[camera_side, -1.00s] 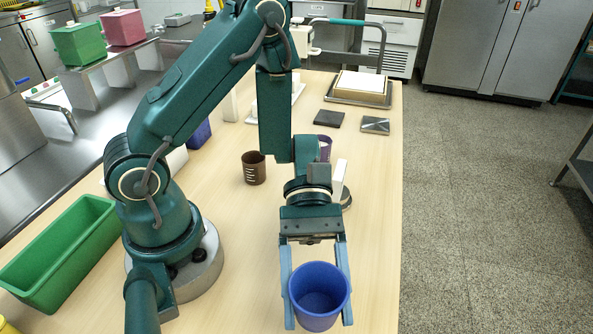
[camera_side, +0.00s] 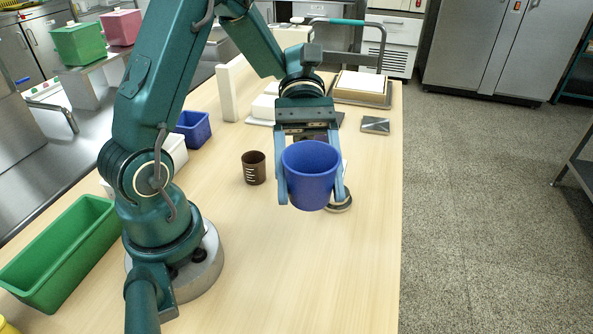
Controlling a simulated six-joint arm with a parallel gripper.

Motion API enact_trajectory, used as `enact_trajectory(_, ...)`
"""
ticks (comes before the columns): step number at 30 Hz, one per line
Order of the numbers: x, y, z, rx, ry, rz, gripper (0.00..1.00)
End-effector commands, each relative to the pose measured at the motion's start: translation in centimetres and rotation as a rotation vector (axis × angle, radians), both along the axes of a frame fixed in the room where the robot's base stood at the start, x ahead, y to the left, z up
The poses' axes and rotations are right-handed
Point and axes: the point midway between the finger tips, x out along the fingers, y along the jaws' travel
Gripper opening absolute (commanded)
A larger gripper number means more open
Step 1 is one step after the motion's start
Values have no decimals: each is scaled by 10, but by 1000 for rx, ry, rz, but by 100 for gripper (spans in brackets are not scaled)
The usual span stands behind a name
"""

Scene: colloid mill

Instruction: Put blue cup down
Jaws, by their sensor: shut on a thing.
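The blue cup (camera_side: 310,178) is upright between the two fingers of my gripper (camera_side: 309,185), which is shut on it. The cup's open mouth faces up and it looks empty. In the side view it appears raised above the wooden table (camera_side: 310,275). It covers part of a round dark-and-silver object (camera_side: 340,203) behind it. How high the cup is above the table is hard to tell.
A brown cup with white marks (camera_side: 254,168) stands left of the blue cup. A blue bin (camera_side: 192,128) and a green bin (camera_side: 60,255) are further left. Flat plates, including a grey one (camera_side: 375,125), lie at the back. The table's front is clear.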

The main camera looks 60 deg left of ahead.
Motion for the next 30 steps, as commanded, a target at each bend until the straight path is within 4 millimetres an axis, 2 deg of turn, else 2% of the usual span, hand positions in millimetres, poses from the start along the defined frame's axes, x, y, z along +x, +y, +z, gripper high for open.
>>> enact_trajectory(3, -2, 1, 14, 1, -1, -12, 17)
enact_trajectory(11, -28, 25, -13, -1, 3, -208, 17)
enact_trajectory(17, -52, 56, -34, -1, 4, -425, 17)
enact_trajectory(20, -65, 81, -45, -1, 3, -583, 17)
enact_trajectory(24, -81, 127, -57, -1, 2, -860, 17)
enact_trajectory(30, -93, 201, -59, 2, 1, -1280, 17)
